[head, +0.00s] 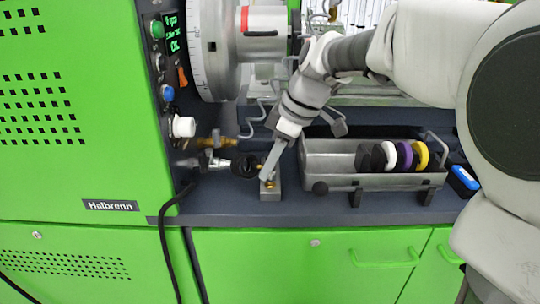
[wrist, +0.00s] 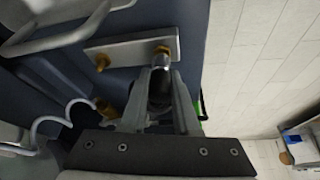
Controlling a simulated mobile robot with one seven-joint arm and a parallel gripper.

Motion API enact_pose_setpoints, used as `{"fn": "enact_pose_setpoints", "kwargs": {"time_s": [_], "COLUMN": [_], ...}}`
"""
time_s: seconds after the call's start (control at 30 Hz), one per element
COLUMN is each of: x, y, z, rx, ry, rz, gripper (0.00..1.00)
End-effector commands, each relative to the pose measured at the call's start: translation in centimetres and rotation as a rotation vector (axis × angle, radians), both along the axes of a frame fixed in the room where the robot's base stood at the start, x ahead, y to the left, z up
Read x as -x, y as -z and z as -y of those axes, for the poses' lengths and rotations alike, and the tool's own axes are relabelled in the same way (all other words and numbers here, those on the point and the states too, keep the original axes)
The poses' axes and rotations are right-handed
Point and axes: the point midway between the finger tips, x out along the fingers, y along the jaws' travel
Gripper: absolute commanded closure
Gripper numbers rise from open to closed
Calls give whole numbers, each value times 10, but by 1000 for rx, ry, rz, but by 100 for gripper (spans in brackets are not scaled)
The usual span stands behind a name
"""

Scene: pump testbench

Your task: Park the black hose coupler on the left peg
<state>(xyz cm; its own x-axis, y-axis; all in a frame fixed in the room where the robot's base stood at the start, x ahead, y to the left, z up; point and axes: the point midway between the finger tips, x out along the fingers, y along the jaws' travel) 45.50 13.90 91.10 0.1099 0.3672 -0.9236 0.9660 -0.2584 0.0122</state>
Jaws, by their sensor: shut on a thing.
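My gripper (wrist: 162,85) is shut on the black hose coupler (wrist: 158,88), which sits between its fingers in the wrist view. The coupler's silver end lies right by a brass peg (wrist: 163,49) at one end of a metal plate. I cannot tell whether it is on that peg or just short of it. A second brass peg (wrist: 102,62) at the plate's other end is bare. In the head view my gripper (head: 268,176) is low over the small metal peg block (head: 270,196), and its fingers largely hide the coupler and pegs.
A grey tray (head: 380,181) holding black, white, purple and yellow discs stands close to the right. Brass and steel pipe fittings (head: 212,143) and a green machine housing (head: 80,120) are at the left. A blue-topped item (head: 465,179) lies right of the tray.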

Motion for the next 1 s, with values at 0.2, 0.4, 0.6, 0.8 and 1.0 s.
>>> {"fn": "enact_pose_setpoints", "kwargs": {"time_s": [0.2,0.4,0.6,0.8,1.0], "x": [0,0,0,0,0], "y": [1,5,10,10,10], "z": [0,0,0,0,0], "rx": [0,0,0,0,0], "ry": [0,0,0,0,0], "rz": [0,0,1,1,1], "gripper": [100,100,100,100,69]}}
